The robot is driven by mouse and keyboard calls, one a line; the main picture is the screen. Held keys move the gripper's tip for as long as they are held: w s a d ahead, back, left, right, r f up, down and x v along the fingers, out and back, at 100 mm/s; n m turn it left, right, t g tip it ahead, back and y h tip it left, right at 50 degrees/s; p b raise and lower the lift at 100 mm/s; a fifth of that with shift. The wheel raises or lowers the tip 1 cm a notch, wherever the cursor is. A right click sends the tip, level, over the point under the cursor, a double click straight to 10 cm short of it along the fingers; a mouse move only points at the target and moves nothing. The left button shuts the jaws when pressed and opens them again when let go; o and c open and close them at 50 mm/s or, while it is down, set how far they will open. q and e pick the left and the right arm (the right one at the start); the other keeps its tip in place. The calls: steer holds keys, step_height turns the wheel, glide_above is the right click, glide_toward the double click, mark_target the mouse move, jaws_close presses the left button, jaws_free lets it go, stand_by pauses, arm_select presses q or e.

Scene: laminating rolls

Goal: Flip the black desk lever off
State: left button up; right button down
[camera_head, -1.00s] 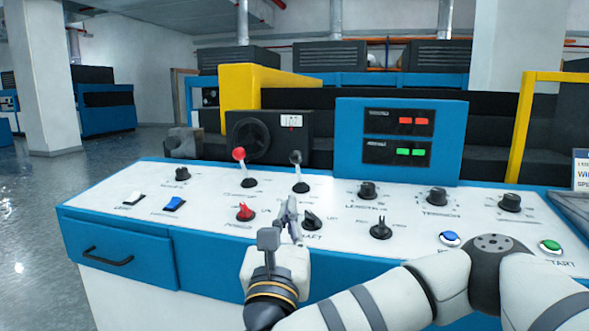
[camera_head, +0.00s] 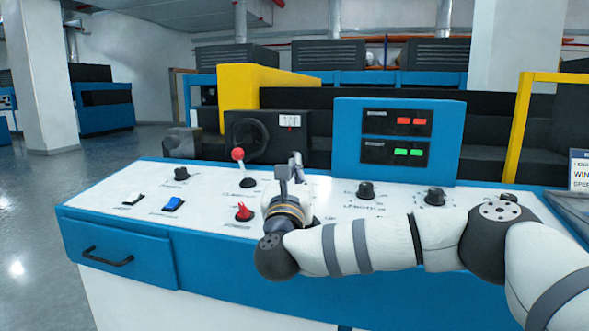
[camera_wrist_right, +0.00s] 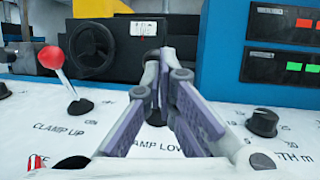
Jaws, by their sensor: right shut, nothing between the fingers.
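My right gripper (camera_head: 289,168) is over the white desk top, shut and empty, its fingers pointing away from me toward the black desk lever. In the wrist view the fingers (camera_wrist_right: 165,65) converge in front of the black lever (camera_wrist_right: 153,55), and only its dark knob tip and part of its base show around them. Whether the fingers touch the lever I cannot tell. In the head view the gripper mostly hides this lever. My left gripper is not in view.
A red-knobbed lever (camera_head: 239,158) stands upright just left, labelled CLAMP UP in the wrist view. A red knob (camera_head: 244,212), a blue switch (camera_head: 173,204) and a white switch (camera_head: 133,198) sit farther left. Black dials (camera_head: 366,190) lie right. A blue display box (camera_head: 350,140) stands behind.

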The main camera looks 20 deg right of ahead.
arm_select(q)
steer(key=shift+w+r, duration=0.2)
arm_select(e)
steer(key=shift+w+d+r+g, duration=0.15)
steer(key=shift+w+r+g, duration=0.05)
steer(key=shift+r+g, duration=0.2)
steer(key=shift+m+g+y, duration=0.3)
steer(key=shift+g+y, duration=0.3)
steer(key=shift+g, duration=0.2)
steer(key=w+d+r, duration=0.1)
steer(key=w+d+r+p, duration=0.1)
steer(key=w, duration=0.1)
steer(key=shift+r, duration=0.4)
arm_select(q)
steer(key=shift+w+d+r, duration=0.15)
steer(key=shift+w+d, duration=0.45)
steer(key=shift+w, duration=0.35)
arm_select(e)
steer(key=shift+x, duration=1.1)
steer(key=shift+s+d+r, duration=0.1)
steer(key=shift+d+r, duration=0.2)
steer(key=shift+r, duration=0.1)
